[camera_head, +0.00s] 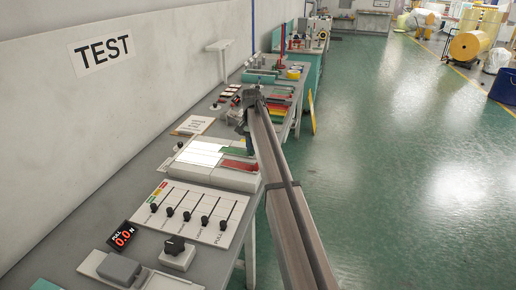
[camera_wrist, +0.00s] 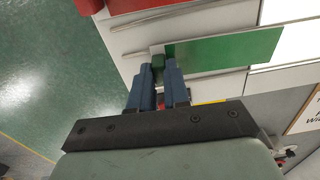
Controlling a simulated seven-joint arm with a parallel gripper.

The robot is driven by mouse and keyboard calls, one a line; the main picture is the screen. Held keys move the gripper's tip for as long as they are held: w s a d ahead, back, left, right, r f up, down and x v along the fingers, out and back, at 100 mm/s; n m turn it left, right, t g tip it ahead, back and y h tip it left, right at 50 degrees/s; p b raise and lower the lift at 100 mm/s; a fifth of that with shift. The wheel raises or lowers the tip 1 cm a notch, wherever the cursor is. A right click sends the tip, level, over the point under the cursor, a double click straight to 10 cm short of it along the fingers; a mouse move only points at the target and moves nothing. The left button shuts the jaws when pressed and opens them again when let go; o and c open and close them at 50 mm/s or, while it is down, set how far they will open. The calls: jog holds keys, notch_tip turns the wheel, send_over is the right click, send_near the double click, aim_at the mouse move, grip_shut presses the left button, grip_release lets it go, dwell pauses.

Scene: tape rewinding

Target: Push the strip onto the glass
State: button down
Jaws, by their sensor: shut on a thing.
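The green strip (camera_wrist: 225,50) lies flat across the pale block in the wrist view, and in the head view it shows as a green patch (camera_head: 232,151). Its right end borders a bright white panel (camera_wrist: 292,42), which may be the glass; it also shows in the head view (camera_head: 200,153). My gripper (camera_wrist: 160,64) has its blue fingers closed around a small dark green piece (camera_wrist: 158,63) at the left end of the strip. I cannot tell whether this piece is joined to the strip. In the head view my gripper (camera_head: 247,147) is largely hidden behind my arm.
A red strip (camera_head: 239,165) lies beside the green one. A slider panel (camera_head: 196,213), a knob box (camera_head: 177,254) and a force display reading 0.0 (camera_head: 122,235) stand nearer on the bench. The wall bounds the left; green floor is open at right.

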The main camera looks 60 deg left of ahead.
aim_at(222, 149)
jog(key=shift+s+a, duration=2.25)
jog(key=shift+a, duration=0.3)
jog(key=shift+s+a, duration=2.2)
jog(key=shift+a, duration=0.3)
jog(key=c, duration=1)
grip_release()
notch_tip(222, 149, up, 14)
jog(key=shift+f, duration=0.1)
